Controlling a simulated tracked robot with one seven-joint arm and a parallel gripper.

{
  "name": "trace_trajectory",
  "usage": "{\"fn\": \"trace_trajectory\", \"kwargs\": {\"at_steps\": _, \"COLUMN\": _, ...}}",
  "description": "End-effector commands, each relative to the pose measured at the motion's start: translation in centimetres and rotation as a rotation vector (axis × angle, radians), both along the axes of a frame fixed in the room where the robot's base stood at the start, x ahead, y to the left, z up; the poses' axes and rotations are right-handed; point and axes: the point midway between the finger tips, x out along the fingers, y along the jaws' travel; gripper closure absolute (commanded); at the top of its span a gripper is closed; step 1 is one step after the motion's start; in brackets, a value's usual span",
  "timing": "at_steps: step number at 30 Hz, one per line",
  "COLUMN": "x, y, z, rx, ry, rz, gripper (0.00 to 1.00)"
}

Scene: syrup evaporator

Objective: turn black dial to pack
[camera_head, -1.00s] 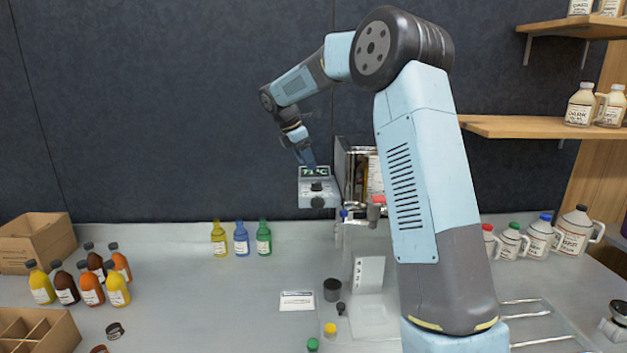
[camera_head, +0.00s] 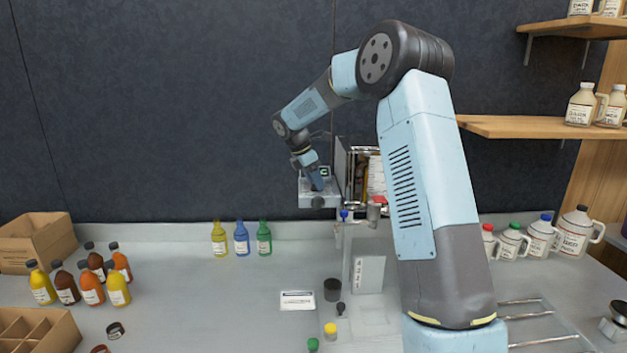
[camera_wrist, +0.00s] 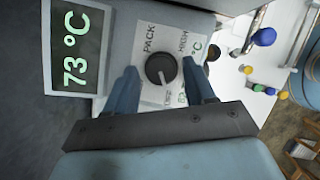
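The black dial (camera_wrist: 161,68) is a round knob on a pale label plate in the wrist view. The word PACK (camera_wrist: 150,38) is printed beside it, with another word that looks like HIGH (camera_wrist: 183,42) to its right and a smaller, partly hidden word near the fingers. A small light mark shows on the dial; its exact pointing is hard to read. My gripper (camera_wrist: 161,84) is open, with one blue finger on each side of the dial and narrow gaps between. In the head view my gripper (camera_head: 315,181) is at the grey control box (camera_head: 305,200) and hides the dial.
A display (camera_wrist: 77,47) beside the dial reads 73 °C. The metal evaporator (camera_head: 357,172) stands directly right of the control box. Small bottles (camera_head: 241,240) stand on the bench at left, with clear bench between.

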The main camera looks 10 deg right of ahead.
Motion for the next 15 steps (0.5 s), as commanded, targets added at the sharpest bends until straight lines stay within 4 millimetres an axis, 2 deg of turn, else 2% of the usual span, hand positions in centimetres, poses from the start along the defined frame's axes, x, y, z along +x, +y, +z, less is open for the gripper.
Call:
{"fn": "trace_trajectory", "kwargs": {"at_steps": 2, "x": 0.00, "y": -0.01, "z": 0.02, "rx": 0.000, "ry": 0.000, "rz": 0.000, "gripper": 0.54}}
{"fn": "trace_trajectory", "kwargs": {"at_steps": 15, "x": 0.04, "y": -0.04, "z": 0.05, "rx": 0.000, "ry": -0.001, "rz": -0.001, "gripper": 0.95}}
